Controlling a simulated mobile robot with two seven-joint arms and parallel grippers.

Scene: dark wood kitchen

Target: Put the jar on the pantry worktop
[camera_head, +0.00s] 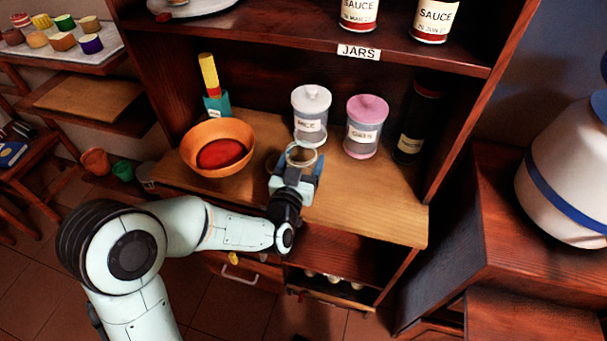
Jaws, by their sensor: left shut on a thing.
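My left gripper (296,180) reaches in over the front part of the wooden pantry worktop (385,205). It is shut on a small clear jar with a pale round rim (301,155). The gripper hides most of this jar, and I cannot tell whether its base touches the worktop. Just behind it stand a white-lidded jar (311,112) and a pink-lidded jar (366,127), under a shelf label reading JARS. My right gripper is not in view.
An orange bowl (208,140) with red contents is left of the gripper. A dark bottle (412,135) stands at the right. Sauce cans (435,18) are on the shelf above. The worktop's front right is clear. A big white form with a blue band (560,180) is far right.

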